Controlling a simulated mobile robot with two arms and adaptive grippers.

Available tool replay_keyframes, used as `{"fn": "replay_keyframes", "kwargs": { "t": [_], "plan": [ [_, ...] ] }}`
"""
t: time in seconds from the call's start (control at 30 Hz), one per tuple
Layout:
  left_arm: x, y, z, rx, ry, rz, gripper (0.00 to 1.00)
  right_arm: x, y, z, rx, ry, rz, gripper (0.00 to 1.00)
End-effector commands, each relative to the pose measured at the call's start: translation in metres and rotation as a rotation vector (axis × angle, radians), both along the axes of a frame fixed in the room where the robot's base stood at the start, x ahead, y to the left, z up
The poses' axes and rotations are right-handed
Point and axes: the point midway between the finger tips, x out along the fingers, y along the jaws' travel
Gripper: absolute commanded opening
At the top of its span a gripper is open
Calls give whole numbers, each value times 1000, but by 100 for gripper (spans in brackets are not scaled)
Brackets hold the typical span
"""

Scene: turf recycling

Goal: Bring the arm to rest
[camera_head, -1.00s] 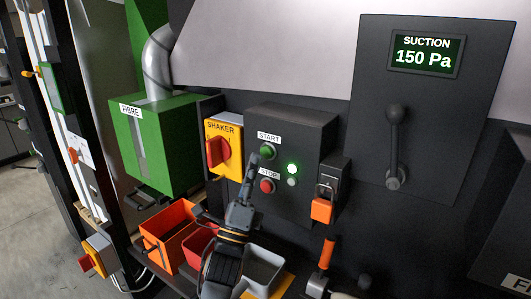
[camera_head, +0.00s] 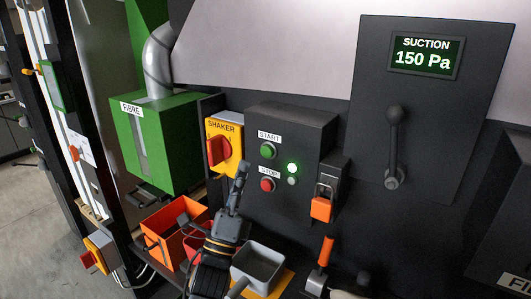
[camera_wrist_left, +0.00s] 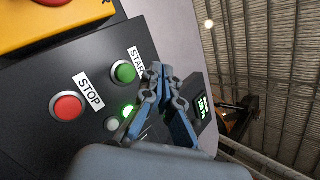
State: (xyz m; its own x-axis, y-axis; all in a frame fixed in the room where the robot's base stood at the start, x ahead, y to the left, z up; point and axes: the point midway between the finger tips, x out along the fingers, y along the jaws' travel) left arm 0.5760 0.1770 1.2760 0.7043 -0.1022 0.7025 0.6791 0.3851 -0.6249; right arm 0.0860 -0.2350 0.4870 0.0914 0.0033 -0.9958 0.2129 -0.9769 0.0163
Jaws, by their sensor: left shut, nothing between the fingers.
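My left gripper (camera_head: 240,172) is shut and empty in the head view, in front of the dark control box (camera_head: 305,135). Its fingertips point up, left of and a little below the green START button (camera_head: 268,151) and left of the red STOP button (camera_head: 267,185). A green lamp (camera_head: 292,168) glows on the box. In the left wrist view the closed fingers (camera_wrist_left: 160,75) are seen from behind, with the START button (camera_wrist_left: 125,72) and STOP button (camera_wrist_left: 67,106) to their left. The right gripper is not clearly visible.
A yellow SHAKER switch (camera_head: 224,148) with a red knob is beside the control box. Orange (camera_head: 160,228) and grey (camera_head: 258,268) bins stand below. An orange padlock (camera_head: 321,208) and an orange-handled tool (camera_head: 326,252) are to the right. The suction display (camera_head: 426,56) reads 150 Pa.

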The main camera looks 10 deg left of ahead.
Motion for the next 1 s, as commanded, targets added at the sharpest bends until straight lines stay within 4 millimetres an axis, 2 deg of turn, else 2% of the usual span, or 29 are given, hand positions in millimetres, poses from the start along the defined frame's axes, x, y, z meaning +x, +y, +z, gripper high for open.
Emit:
{"fn": "replay_keyframes", "kwargs": {
  "t": [0.13,0.23,0.37,0.47,0.57,0.67,0.7,0.8,0.9,1.0],
  "plan": [
    [1,2,-4,-18,23,-9,0,0,0,0,0,0,0,67],
    [3,9,-24,-96,122,-42,0,0,0,0,0,0,0,67],
    [2,25,-76,-315,364,-110,0,0,0,0,0,0,0,67],
    [-8,36,-128,-542,580,-149,0,0,0,0,0,0,0,67],
    [-30,42,-181,-786,783,-156,0,0,0,0,0,0,0,67],
    [-63,44,-232,-1037,971,-124,0,0,1,0,1,0,0,67],
    [-79,44,-251,-1139,1042,-100,0,0,1,0,1,0,0,67],
    [-124,42,-293,-1378,1194,-11,0,0,1,0,1,0,0,67],
    [-168,39,-321,-1570,1302,96,0,0,1,0,1,0,0,67],
    [-207,36,-340,-1717,1374,207,0,0,0,0,1,0,0,67]
  ]
}}
